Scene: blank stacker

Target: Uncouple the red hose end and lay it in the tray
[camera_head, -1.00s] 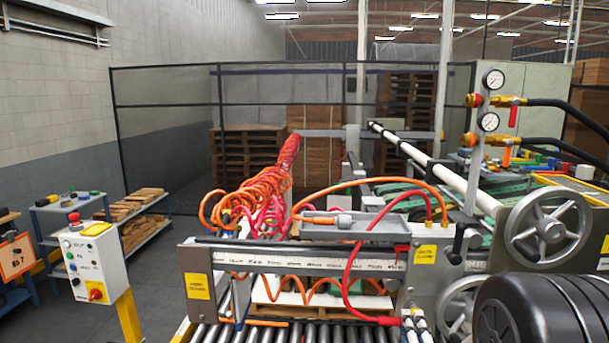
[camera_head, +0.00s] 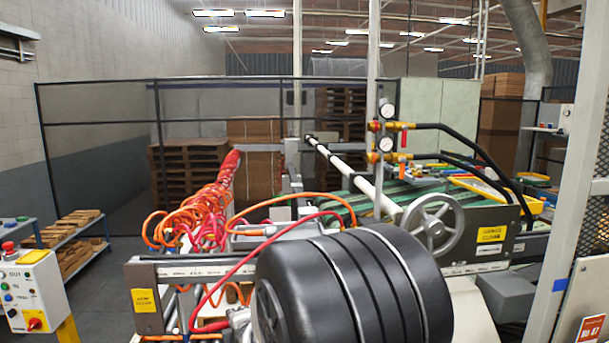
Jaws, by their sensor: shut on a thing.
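The red hose (camera_head: 240,266) arcs from the upper right down to the left, across the front of the machine. Its lower end (camera_head: 212,327) sits low beside a grey fitting (camera_head: 239,317); I cannot tell whether the two are still coupled. The grey tray (camera_head: 250,243) is on the machine's front beam, its right part hidden. An orange hose end with a grey fitting shows at the tray (camera_head: 247,232). My gripper does not show; my large black arm link covers the area right of the red hose end.
Coiled orange and red hoses (camera_head: 200,210) hang behind the tray. A control box (camera_head: 35,290) is at lower left. A grey post (camera_head: 573,200) rises at the right.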

